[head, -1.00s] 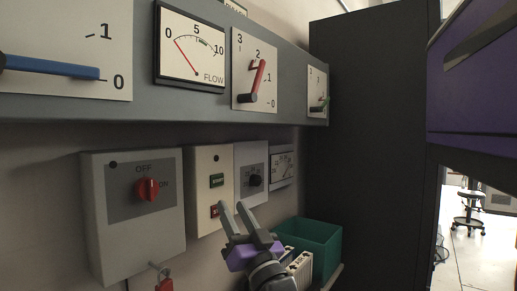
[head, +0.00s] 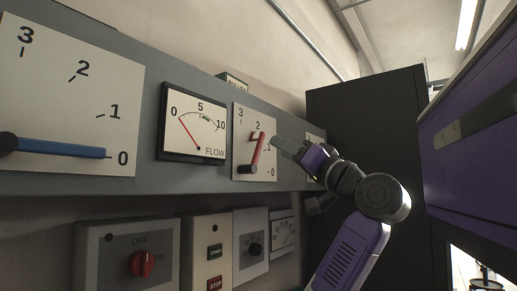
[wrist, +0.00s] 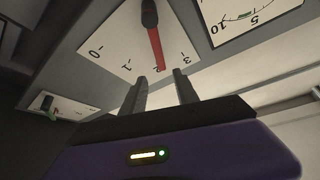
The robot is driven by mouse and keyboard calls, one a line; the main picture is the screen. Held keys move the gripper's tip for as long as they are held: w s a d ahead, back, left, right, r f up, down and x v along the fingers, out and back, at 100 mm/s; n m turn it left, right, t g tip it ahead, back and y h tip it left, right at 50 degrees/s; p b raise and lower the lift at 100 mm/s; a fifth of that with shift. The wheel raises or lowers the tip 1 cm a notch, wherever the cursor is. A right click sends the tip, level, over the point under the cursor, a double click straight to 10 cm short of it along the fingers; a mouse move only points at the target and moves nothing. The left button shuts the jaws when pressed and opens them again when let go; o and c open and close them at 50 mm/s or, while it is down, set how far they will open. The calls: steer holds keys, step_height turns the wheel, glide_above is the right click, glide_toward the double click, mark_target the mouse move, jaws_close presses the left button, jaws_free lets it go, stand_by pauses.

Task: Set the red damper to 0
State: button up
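The red damper lever (head: 257,152) is on a white scale plate (head: 241,120) marked 0 to 3, on the grey panel. Its dark pivot is at the plate's lower left and the lever points up, near the 2. In the wrist view the red lever (wrist: 155,45) also points at the 2. My gripper (head: 284,147) is just right of the red lever in the head view. In the wrist view its two fingers (wrist: 160,87) are apart with nothing between them, close to the lever's free end but not visibly touching it.
A blue lever (head: 60,148) at left rests at 0. A flow gauge (head: 193,125) sits between the blue and red plates. A green lever (wrist: 48,103) is on the neighbouring plate. Switch boxes (head: 128,255) are below, and a dark cabinet (head: 370,120) stands at right.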

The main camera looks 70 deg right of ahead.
mark_target(260, 149)
steer(key=w, duration=0.2)
steer(key=w+d+y+p, duration=0.1)
steer(key=w, duration=0.2)
steer(key=w+d+r+y+p, duration=0.1)
steer(key=w, duration=0.2)
steer(key=shift+n+g, duration=0.3)
steer(key=shift+n, duration=0.1)
steer(key=shift+s, duration=0.1)
steer(key=shift+c, duration=0.3)
jaws_close()
stand_by(0.8)
